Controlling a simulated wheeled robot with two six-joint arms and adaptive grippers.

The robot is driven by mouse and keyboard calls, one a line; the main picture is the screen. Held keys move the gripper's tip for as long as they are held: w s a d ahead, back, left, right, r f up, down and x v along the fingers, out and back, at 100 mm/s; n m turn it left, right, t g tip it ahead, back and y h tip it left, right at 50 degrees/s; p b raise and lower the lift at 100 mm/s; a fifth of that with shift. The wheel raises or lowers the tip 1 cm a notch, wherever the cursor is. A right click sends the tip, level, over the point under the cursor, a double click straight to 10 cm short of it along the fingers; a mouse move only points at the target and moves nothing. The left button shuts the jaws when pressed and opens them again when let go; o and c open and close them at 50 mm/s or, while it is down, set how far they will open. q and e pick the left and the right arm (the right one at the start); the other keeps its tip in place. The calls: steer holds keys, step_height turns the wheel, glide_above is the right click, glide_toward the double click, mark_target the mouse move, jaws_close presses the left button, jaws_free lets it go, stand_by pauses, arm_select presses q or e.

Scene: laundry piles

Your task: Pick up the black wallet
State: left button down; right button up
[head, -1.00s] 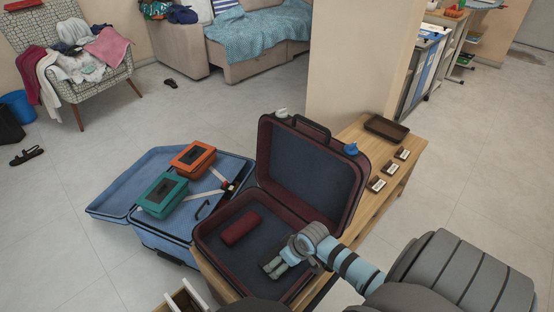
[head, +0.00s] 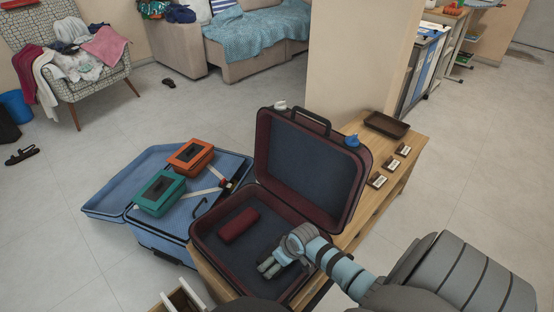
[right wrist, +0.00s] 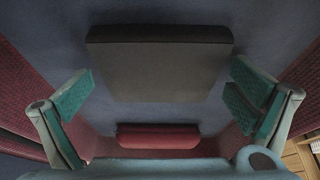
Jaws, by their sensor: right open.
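The black wallet (right wrist: 160,62) lies flat on the dark blue lining of an open maroon suitcase (head: 325,222). In the right wrist view it sits between the spread fingers of my right gripper (right wrist: 160,97), apart from both. My right gripper is open and empty, and in the head view it (head: 268,266) hangs low inside the suitcase's bottom half. I cannot make out the wallet in the head view. My left gripper is out of view.
The suitcase's raised lid and walls surround my right gripper. A blue suitcase (head: 112,200) at left bears an orange box (head: 190,156) and a green box (head: 159,192). A wooden bench (head: 405,165) behind holds a brown tray (head: 386,125) and small labelled blocks.

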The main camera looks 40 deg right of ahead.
steer(key=c, duration=1)
steer(key=shift+o, duration=0.2)
